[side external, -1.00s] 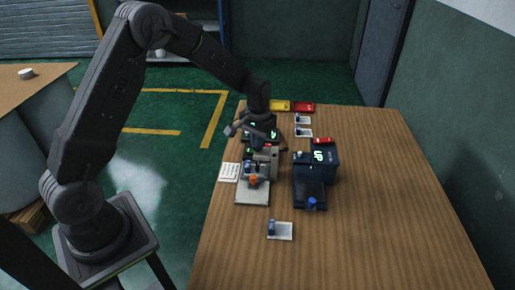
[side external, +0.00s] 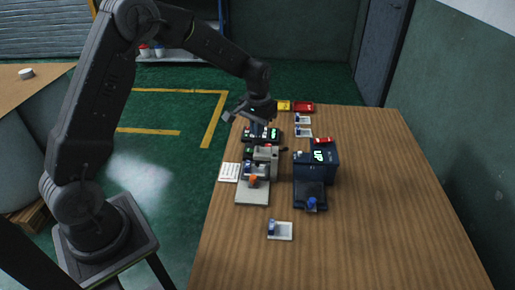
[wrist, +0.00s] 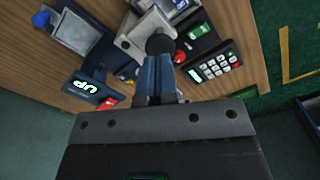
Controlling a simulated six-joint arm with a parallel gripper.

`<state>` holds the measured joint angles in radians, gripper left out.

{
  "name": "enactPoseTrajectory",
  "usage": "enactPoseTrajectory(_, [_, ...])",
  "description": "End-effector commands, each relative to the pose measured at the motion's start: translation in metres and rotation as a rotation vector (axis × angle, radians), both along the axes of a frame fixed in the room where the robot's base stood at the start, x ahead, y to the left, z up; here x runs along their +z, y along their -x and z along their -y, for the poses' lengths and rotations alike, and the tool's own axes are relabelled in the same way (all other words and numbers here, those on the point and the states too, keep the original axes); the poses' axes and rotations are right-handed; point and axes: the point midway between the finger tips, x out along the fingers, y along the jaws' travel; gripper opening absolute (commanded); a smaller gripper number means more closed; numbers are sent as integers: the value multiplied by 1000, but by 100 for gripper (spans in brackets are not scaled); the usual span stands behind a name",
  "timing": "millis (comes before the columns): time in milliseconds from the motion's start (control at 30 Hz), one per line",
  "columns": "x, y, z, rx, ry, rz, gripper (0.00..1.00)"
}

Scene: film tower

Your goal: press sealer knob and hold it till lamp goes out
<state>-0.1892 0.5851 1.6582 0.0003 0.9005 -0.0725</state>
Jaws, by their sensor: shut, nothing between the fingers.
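A grey machine (side external: 265,155) with an orange part in front stands near the table's left edge; I take it for the sealer. In the wrist view its grey body (wrist: 135,38) shows with a round black knob (wrist: 160,44). My gripper (wrist: 158,58) has its blue fingers shut and empty; in that view their tips overlap the knob's near edge. In the side view my gripper (side external: 258,130) is above and behind the grey machine, seemingly apart from it. A small red spot (side external: 249,150) is beside the machine; whether it is a lit lamp, I cannot tell.
A dark keypad device (side external: 268,134) with a lit green display stands behind the machine. A navy box (side external: 325,165) showing "UP" stands to its right. A yellow tray and a red tray (side external: 304,106) lie at the back. The table's right side is clear.

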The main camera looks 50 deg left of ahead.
Motion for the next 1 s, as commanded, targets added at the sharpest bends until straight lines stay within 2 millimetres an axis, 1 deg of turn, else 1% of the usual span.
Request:
enactPoseTrajectory(33, [5,-1,0,0,-1,3,0])
enactPoseTrajectory(300, [26,-1,0,0,0,4,0])
enactPoseTrajectory(500, [39,-1,0,0,-1,3,0])
enactPoseTrajectory(900, [43,0,0,-1,0,4,0])
enactPoseTrajectory(967, [48,2,2,-4,-2,11,0])
enactPoseTrajectory(1000, [54,5,4,-8,-3,20,0])
